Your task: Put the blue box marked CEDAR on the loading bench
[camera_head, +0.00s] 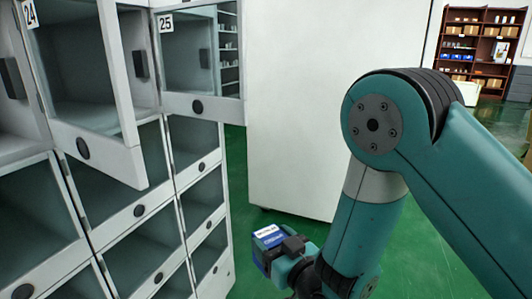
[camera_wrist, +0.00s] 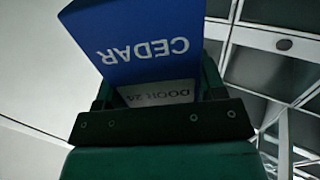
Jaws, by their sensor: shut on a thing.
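The blue box marked CEDAR (camera_wrist: 150,40) is between the fingers of my gripper (camera_wrist: 155,95) in the wrist view. Its lettering appears upside down there, and a pale label reading DOOR 24 (camera_wrist: 158,92) shows beside the blue part. In the head view the box (camera_head: 267,244) is at the lower middle, with a white label on top. My gripper (camera_head: 291,250) is shut on it there, below my arm and out in front of the lockers. The loading bench cannot be made out in either view.
A locker wall (camera_head: 140,210) fills the left. Door 24 (camera_head: 90,90) and door 25 (camera_head: 200,60) stand open, swung outward. A large white cabinet or panel (camera_head: 300,110) stands behind the box. Brown shelves (camera_head: 478,45) are far back right. Green floor (camera_head: 240,190) shows between.

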